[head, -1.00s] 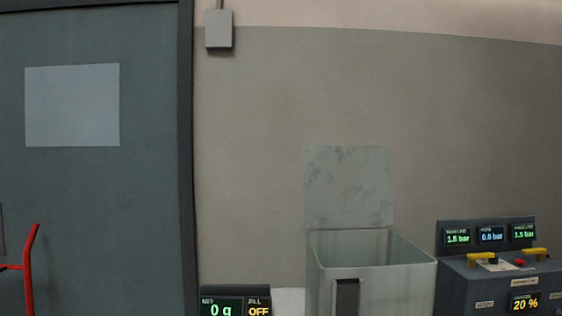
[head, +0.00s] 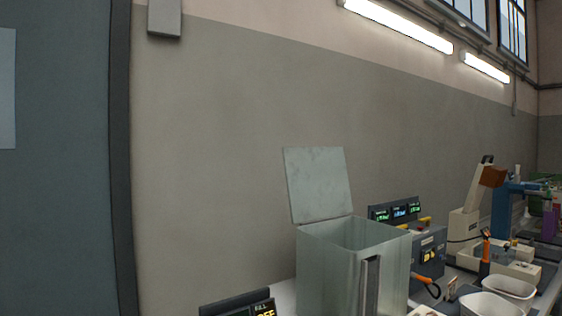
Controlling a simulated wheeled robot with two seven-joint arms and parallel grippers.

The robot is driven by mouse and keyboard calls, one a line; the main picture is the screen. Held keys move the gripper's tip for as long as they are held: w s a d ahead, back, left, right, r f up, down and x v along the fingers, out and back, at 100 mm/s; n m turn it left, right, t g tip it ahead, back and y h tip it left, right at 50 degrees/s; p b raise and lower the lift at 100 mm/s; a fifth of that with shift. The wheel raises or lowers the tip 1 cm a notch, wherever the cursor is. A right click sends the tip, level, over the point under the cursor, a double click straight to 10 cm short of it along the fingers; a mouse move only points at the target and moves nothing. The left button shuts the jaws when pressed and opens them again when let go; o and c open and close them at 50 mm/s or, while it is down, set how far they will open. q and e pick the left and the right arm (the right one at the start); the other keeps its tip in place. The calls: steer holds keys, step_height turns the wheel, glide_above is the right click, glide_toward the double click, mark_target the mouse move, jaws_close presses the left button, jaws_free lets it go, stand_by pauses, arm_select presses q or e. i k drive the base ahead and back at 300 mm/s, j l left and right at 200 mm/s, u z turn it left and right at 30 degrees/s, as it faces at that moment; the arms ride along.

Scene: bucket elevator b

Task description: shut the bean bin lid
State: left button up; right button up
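The bean bin (head: 335,268) is a pale, greenish translucent square box in the lower middle of the head view. Its top is open. Its lid (head: 319,185) is a flat grey-green panel that stands up, leaning slightly back, along the bin's rear left edge. A dark vertical strip (head: 370,285) runs down the front of the bin. The inside of the bin shows only its upper walls; I cannot see any beans. Neither of my grippers is in view.
A dark display box (head: 238,303) stands left of the bin. A control panel with readouts (head: 395,212) stands behind it to the right. White tubs (head: 509,287) and bench machines (head: 470,215) crowd the right side. The wall above the lid is clear.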

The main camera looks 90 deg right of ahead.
mark_target(317, 179)
steer(key=i+l+z, duration=0.25)
steer(key=z, duration=0.2)
steer(key=i+l+z, duration=0.15)
steer(key=z, duration=0.3)
steer(key=i+z, duration=0.65)
steer(key=z, duration=0.25)
steer(key=i+j+z, duration=0.2)
steer(key=z, duration=0.25)
steer(key=i+j+z, duration=0.25)
steer(key=z, duration=0.2)
steer(key=i+z, duration=0.2)
steer(key=z, duration=0.2)
steer(key=i+z, duration=0.15)
steer(key=z, duration=0.3)
steer(key=i+j+z, duration=0.15)
steer(key=z, duration=0.25)
steer(key=i+j+z, duration=0.15)
steer(key=z, duration=0.25)
steer(key=i+j+z, duration=0.1)
steer(key=j+z, duration=0.15)
steer(key=z, duration=0.2)
steer(key=i+j+z, duration=0.1)
steer(key=z, duration=0.3)
steer(key=k+j, duration=0.05)
steer(key=j, duration=0.05)
